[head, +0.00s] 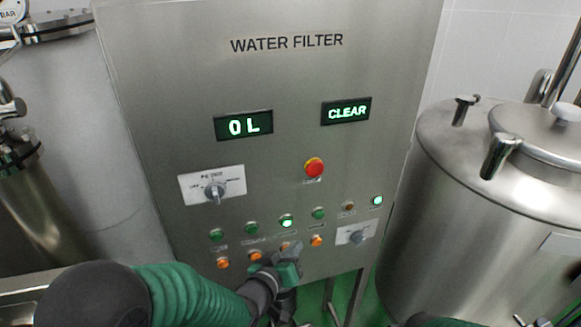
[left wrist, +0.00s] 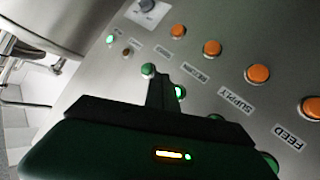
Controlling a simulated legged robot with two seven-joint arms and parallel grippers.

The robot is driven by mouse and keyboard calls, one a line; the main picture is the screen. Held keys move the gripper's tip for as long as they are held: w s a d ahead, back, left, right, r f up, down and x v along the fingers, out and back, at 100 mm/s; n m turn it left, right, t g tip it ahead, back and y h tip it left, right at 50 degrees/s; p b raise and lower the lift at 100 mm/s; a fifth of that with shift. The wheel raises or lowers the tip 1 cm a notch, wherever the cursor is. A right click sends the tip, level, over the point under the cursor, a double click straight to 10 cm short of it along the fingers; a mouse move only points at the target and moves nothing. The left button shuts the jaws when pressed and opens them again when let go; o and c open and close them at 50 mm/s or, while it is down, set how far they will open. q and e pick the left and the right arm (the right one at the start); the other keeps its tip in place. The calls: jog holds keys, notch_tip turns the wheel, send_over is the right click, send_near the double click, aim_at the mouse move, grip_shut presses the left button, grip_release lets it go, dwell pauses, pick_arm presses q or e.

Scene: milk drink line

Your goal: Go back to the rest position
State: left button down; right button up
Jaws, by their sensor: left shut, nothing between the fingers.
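My left arm comes in from the lower left of the head view. My left gripper (head: 287,258) is shut and empty, in front of the lower part of the steel WATER FILTER panel (head: 275,80). It covers part of the lower row of orange buttons. In the left wrist view the shut fingers (left wrist: 160,88) point at the panel, close to a green button (left wrist: 148,69). I cannot tell whether they touch the panel. My right gripper is not in view.
The panel has an "0 L" display (head: 243,125), a "CLEAR" display (head: 346,111), a red stop button (head: 314,167) and a selector knob (head: 215,192). A steel tank (head: 450,190) stands close on the right. Steel piping (head: 20,150) is on the left.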

pick_arm(q)
jog(key=s+a+f+g+y+b, duration=0.35)
jog(key=a+f+b, duration=0.25)
jog(key=a+f, duration=0.3)
jog(key=s+a+f+g+y+b, duration=0.1)
jog(key=s+a+f+g+b, duration=0.1)
jog(key=s, duration=0.4)
jog(key=s+a+f+g+b, duration=0.2)
jog(key=s+a+f, duration=0.3)
jog(key=s+f, duration=0.1)
jog(key=s+a+f+g+y+b, duration=0.1)
jog(key=s+a+f+g+b, duration=0.1)
jog(key=s, duration=0.4)
notch_tip(320, 180, down, 2)
jog(key=shift+s+a+g+y, duration=0.4)
jog(key=shift+a+g, duration=0.15)
jog(key=shift+a, duration=0.2)
jog(key=shift+d, duration=0.1)
